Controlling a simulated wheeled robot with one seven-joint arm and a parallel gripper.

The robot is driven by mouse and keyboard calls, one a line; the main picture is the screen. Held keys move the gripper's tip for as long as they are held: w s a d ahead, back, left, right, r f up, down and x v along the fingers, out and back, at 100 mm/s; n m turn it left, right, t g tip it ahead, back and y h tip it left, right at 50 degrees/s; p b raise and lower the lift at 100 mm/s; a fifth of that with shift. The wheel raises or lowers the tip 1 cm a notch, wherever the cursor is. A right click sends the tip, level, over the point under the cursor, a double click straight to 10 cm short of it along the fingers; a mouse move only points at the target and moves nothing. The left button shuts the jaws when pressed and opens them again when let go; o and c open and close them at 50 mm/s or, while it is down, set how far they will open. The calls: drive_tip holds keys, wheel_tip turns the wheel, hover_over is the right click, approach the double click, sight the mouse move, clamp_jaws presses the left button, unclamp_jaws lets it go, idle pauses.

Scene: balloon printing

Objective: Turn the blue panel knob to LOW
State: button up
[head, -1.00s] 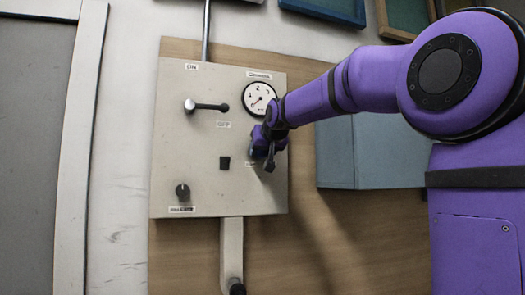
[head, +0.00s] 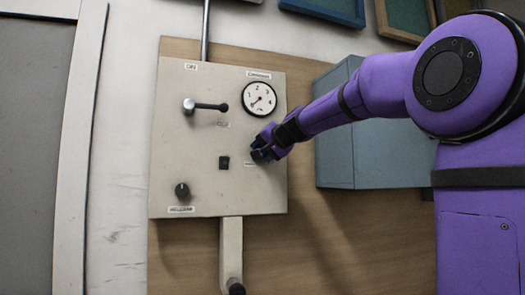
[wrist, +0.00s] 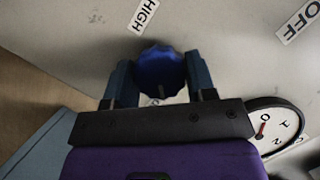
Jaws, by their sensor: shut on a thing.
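The blue panel knob (wrist: 160,70) sits between the two fingers of my gripper (wrist: 162,76) in the wrist view. The fingers are shut on it from both sides. A "HIGH" label (wrist: 143,16) is on the panel just above the knob. Part of the panel below the knob is hidden by my gripper, and I cannot clearly read where the knob points. In the head view my gripper (head: 261,151) is at the right side of the pale panel (head: 200,140), below the gauge, and it covers the knob.
The panel also carries a round gauge (head: 259,99), a lever (head: 205,106), a black switch (head: 224,163) and a black knob (head: 182,191). A blue-grey box (head: 375,155) stands right of the panel, behind my arm.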

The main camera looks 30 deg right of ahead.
drive_tip(key=shift+f+m+t+y, duration=0.15)
drive_tip(key=shift+m+t+y, duration=0.25)
drive_tip(key=shift+m, duration=0.6)
drive_tip(key=o, duration=0.9)
drive_tip(key=v, duration=1)
drive_tip(key=shift+s, duration=0.4)
